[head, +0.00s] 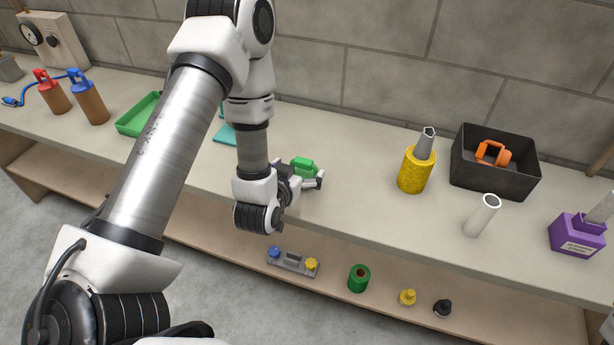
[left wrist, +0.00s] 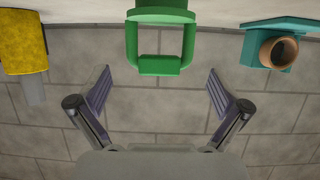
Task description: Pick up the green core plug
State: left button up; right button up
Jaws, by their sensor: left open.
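The green core plug (head: 303,165) stands on the bench just beyond my left gripper, partly hidden by it in the head view. In the left wrist view, which shows the bench along the top, the plug's green loop handle (left wrist: 159,66) points toward my gripper. My left gripper (head: 312,182) is open and empty. In the left wrist view its fingers (left wrist: 158,88) are spread to either side of the handle, with clear gaps and no contact visible. My right gripper is not in view.
A yellow cylinder (head: 414,170) stands right of the plug, near a white tube (head: 482,215) and a black bin (head: 498,185) holding an orange part. A green tray (head: 138,118) lies left. A teal piece with a brown ring (left wrist: 279,52) is nearby. The lower shelf holds small parts.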

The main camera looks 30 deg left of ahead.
aim_at(302, 164)
pick_arm(q)
jog(key=x, duration=0.3)
jog(key=shift+w+p, duration=0.35)
jog(key=shift+p, duration=0.05)
jog(key=c, duration=1.1)
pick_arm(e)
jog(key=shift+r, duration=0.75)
pick_arm(q)
jog(key=shift+c, duration=0.2)
jog(key=shift+r, duration=0.15)
